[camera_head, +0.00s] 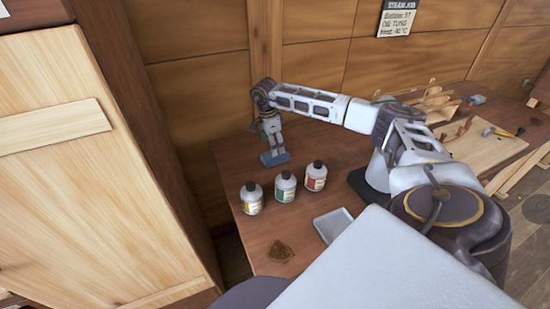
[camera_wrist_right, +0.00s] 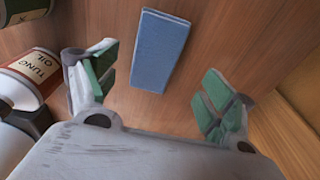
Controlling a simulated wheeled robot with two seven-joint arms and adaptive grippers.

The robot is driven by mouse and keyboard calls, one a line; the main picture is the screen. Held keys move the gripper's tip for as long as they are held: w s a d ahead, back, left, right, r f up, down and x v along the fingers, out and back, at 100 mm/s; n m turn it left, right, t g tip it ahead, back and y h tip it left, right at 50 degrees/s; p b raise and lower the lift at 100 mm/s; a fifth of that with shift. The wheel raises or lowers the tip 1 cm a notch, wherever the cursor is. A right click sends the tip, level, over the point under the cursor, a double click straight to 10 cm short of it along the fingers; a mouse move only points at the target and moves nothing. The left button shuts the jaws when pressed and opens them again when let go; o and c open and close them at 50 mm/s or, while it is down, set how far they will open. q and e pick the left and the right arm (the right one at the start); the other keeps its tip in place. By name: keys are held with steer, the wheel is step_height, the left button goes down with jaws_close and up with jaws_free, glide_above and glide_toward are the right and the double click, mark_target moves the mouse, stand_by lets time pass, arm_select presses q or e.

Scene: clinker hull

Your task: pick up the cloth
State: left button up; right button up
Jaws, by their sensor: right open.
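The cloth is a flat blue rectangle (camera_wrist_right: 160,50) lying on the brown wooden bench top. In the head view it shows as a small blue patch (camera_head: 276,158) below my right gripper (camera_head: 271,140). In the right wrist view my right gripper (camera_wrist_right: 158,92) is open and empty, its green-padded fingers wide apart. The cloth lies beyond the fingertips, between their two sides and toward the top of the picture. I see no contact between fingers and cloth. My left gripper is not in view.
Three bottles stand in front of the cloth, with yellow (camera_head: 251,198), green (camera_head: 285,187) and red (camera_head: 315,176) labels. The red-labelled tung oil bottle (camera_wrist_right: 35,75) is close to the left finger. A grey tray (camera_head: 333,224) and a dark stain (camera_head: 281,251) lie nearer.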

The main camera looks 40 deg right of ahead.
steer(key=shift+f, duration=0.2)
steer(key=shift+s+f, duration=0.15)
steer(key=shift+f, duration=0.15)
steer(key=f, duration=0.3)
steer(key=shift+s+d+f+p, duration=0.15)
steer(key=shift+s+f+p, duration=0.15)
steer(key=shift+p, duration=0.1)
steer(key=shift+f, duration=0.3)
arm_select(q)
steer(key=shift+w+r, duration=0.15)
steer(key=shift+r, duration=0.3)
